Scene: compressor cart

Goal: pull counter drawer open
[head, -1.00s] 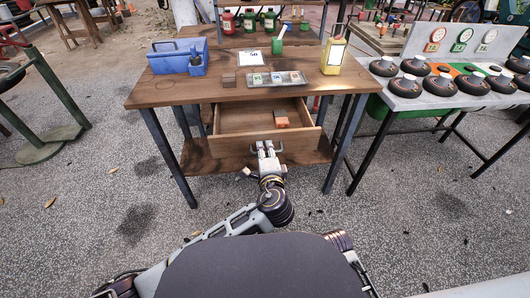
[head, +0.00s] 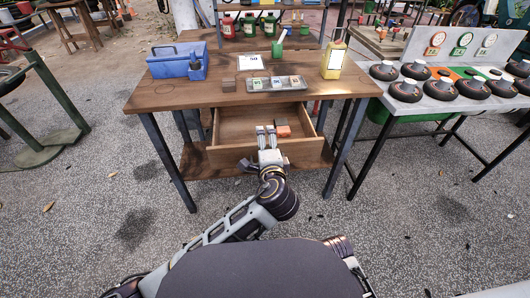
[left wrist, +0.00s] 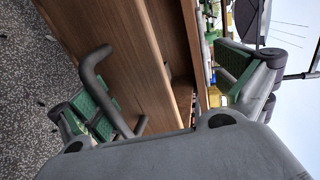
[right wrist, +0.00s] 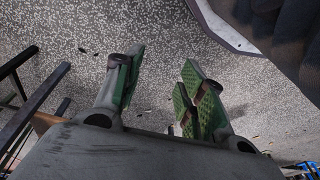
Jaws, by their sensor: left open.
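The counter drawer (head: 232,155) is brown wood and stands partly pulled out under the worktop. An orange-red block (head: 283,131) lies inside. My left gripper (head: 266,132) is at the drawer front, its fingers reaching above the front's top edge. In the left wrist view the drawer front (left wrist: 110,25) and its dark bar handle (left wrist: 92,70) show. The handle lies between the widely spread fingers of the left gripper (left wrist: 165,92), nearer one finger; I cannot tell whether they touch. My right gripper (right wrist: 160,85) shows only in its wrist view, fingers apart over speckled ground, empty.
A grey table (head: 440,100) with several dark round parts stands at right.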

